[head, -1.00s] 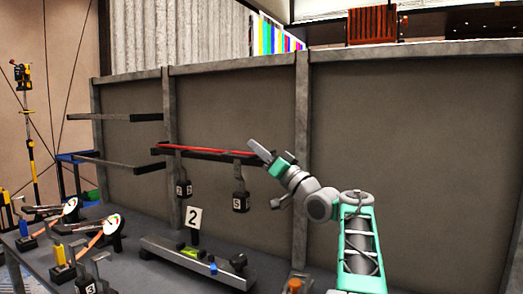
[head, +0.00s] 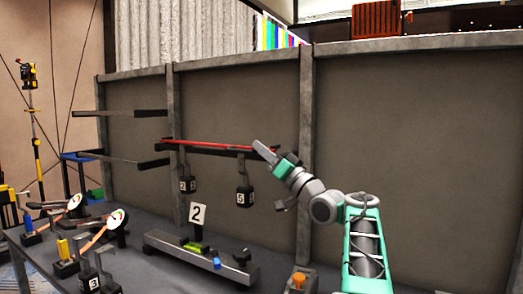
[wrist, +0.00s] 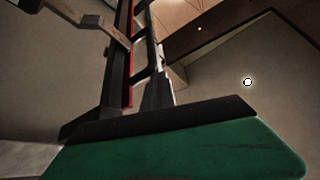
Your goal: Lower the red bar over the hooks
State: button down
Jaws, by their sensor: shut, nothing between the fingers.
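The red bar (head: 215,146) is a long thin strip lying along a dark rail (head: 205,152) on the grey partition in the head view. Dark padlock-like blocks with number labels hang below the rail, one at the left (head: 187,185) and one marked 5 (head: 244,197). My gripper (head: 262,148) is shut and empty at the bar's right end; whether it touches the bar cannot be told. In the wrist view a thin red edge (wrist: 131,65) runs along a dark upright-looking rail beyond my gripper's dark finger. I cannot make out the hooks clearly.
Two dark shelf arms (head: 125,112) stick out at the left. Below, the grey bench holds a long tray (head: 180,255), a number 2 sign (head: 198,214), round gauges (head: 117,220) and an orange-topped box (head: 298,280). The partition's right panel is bare.

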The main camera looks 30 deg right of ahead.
jog(key=shift+w+f, duration=0.25)
jog(key=shift+f, duration=0.45)
notch_tip(320, 180, up, 6)
jog(key=s+p, duration=0.1)
jog(key=p, duration=0.2)
jog(key=s+d+f, duration=0.5)
jog(key=s, duration=0.2)
jog(key=shift+s+f+b, duration=0.25)
jog(key=shift+f+b, duration=0.1)
jog(key=shift+f, duration=0.05)
